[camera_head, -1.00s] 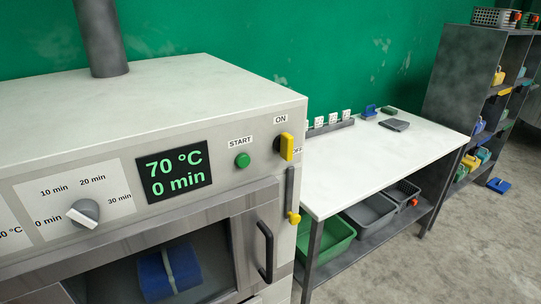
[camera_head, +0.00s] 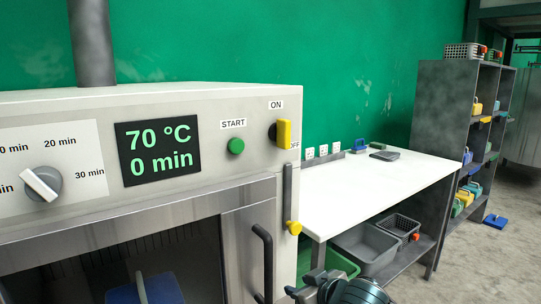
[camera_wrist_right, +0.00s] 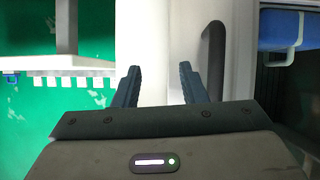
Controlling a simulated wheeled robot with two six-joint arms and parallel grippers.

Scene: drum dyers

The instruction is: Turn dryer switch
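The dryer (camera_head: 262,186) fills the left of the head view. Its yellow switch (camera_head: 284,133) stands upright at the right end of the panel, between the ON label (camera_head: 276,105) and the OFF label (camera_head: 295,145). The timer knob (camera_head: 41,184) and green START button (camera_head: 236,146) are left of it. The display (camera_head: 158,152) reads 70 °C and 0 min. My right gripper (camera_head: 288,294) is at the bottom edge of the head view, below the switch, partly cut off. In the right wrist view its two fingers (camera_wrist_right: 158,86) are apart and empty. My left gripper is not seen.
A black door handle (camera_head: 264,262) and a yellow-ended latch lever (camera_head: 291,205) are on the dryer front, near my right gripper. A white table (camera_head: 380,186) with bins below stands to the right. A grey shelf (camera_head: 440,110) is beyond it.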

